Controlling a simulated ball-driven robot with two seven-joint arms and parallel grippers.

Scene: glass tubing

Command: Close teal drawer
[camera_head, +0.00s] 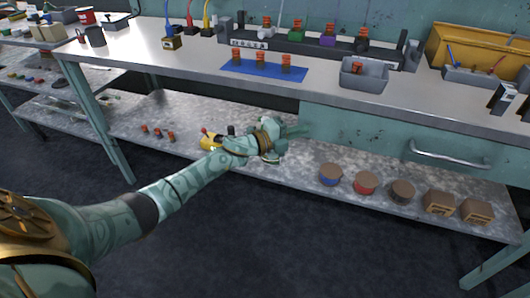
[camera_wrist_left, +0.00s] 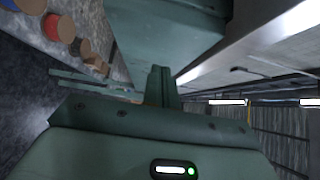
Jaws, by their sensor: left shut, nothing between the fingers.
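The teal drawer (camera_head: 375,135) sits under the right part of the workbench, with a curved metal handle (camera_head: 450,156) on its front. How far it stands out from the bench cannot be told. My left gripper (camera_head: 296,131) is at the drawer's left end, below the bench edge, shut and empty. Whether it touches the drawer is unclear. In the left wrist view a teal panel, seemingly the drawer (camera_wrist_left: 185,35), is beyond the gripper (camera_wrist_left: 162,82). My right gripper is not in view.
The workbench (camera_head: 190,68) carries tube racks, a blue mat (camera_head: 240,73) and a grey bin (camera_head: 378,84). The floor in front is clear.

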